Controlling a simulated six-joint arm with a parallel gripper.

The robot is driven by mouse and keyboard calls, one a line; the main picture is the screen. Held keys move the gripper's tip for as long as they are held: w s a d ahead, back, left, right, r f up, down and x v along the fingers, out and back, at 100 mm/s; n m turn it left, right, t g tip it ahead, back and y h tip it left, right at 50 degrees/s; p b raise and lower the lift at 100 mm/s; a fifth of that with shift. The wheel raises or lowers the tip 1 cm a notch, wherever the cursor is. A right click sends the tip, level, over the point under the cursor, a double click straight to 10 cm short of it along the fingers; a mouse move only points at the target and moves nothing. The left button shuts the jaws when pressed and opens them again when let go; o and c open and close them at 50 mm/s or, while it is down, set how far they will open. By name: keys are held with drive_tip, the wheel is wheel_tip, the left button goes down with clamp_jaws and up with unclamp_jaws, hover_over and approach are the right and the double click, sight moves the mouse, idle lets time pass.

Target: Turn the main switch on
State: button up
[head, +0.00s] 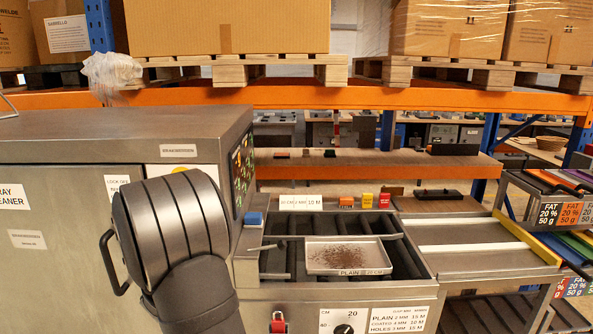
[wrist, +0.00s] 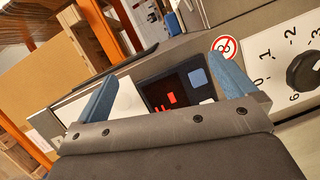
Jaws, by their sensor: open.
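No part that I can see is clearly marked as the main switch. In the wrist view my gripper (wrist: 168,71) is open and empty, its two blue fingers wide apart. Between and beyond the fingers is a dark panel (wrist: 172,92) with red lit marks and a pale blue square. A black knob (wrist: 304,73) on a white numbered plate is at the right, outside the fingers. In the head view the grey machine (head: 60,150) fills the left, and my arm hides part of its front. My gripper's fingers are hidden there.
A black handle (head: 112,262) stands out from the machine beside my arm. A white tray (head: 348,252) with brown crumbs sits on the conveyor. A dial (head: 344,329) and a red part (head: 278,322) are below. A prohibition sign (wrist: 227,47) is near the right finger.

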drive_tip(key=shift+w+d+r, duration=0.1)
drive_tip(key=shift+d+r, duration=0.1)
drive_tip(key=shift+r, duration=0.15)
drive_tip(key=shift+c, duration=0.2)
